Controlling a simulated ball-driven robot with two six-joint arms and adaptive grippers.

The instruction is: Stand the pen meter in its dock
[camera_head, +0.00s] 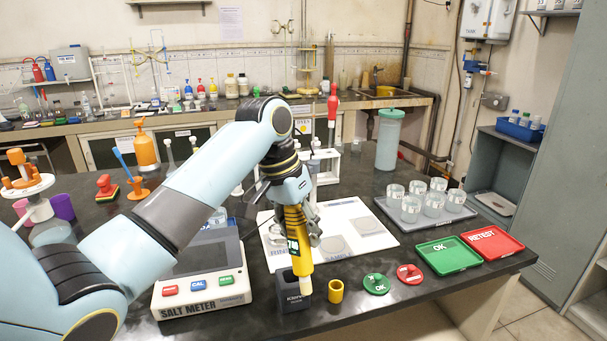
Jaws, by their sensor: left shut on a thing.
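My left gripper (301,212) is shut on the yellow pen meter (299,238), near its upper part. The pen is nearly upright, slightly tilted, with its pale tip pointing down. A small dark dock (290,300) with white lettering stands near the bench's front edge. The pale tip overlaps the dock's right side in the picture. I cannot tell whether it is above, in front of or touching the dock. The dock's opening is largely hidden. My right gripper is not in view.
The salt meter (198,293) is at left. A white board (372,243) lies behind. Green (447,255) and red (490,243) trays are at right.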

